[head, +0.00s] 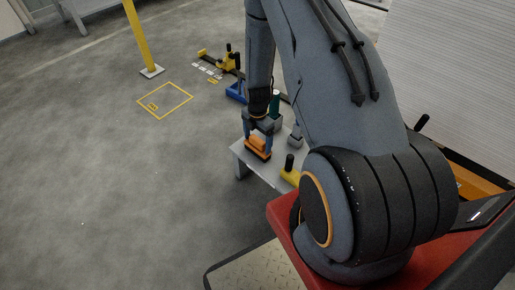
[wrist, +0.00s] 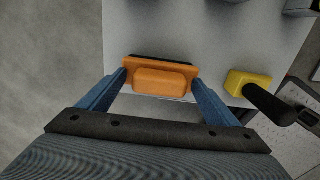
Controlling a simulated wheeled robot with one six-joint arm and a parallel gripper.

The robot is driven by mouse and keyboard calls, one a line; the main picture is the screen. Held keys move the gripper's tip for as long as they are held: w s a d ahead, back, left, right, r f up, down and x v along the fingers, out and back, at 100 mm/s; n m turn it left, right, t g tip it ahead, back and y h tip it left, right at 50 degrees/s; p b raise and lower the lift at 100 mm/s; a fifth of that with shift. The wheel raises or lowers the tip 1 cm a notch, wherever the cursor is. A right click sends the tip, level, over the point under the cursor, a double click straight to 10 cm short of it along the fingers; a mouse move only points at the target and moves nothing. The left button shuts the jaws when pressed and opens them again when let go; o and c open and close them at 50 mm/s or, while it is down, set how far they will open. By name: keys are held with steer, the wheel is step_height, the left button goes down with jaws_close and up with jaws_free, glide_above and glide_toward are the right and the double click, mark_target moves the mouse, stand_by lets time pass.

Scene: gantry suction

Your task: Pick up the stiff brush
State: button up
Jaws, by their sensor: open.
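The stiff brush has an orange body and dark bristles. It lies near the edge of a light grey table (wrist: 190,30). The brush (wrist: 160,80) is centred in the wrist view and also shows in the head view (head: 258,146). My gripper (wrist: 160,76) is open, with one blue finger at each end of the brush. In the head view my gripper (head: 258,138) is right above the brush. I cannot tell whether the fingers touch it.
A yellow block with a black handle (wrist: 248,84) stands right of the brush on the table. A grey object (wrist: 299,7) is at the far right corner. Beyond the table are a blue item (head: 235,92) and a yellow post (head: 139,38). The floor at left is clear.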

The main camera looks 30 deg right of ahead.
steer(key=c, duration=1.1)
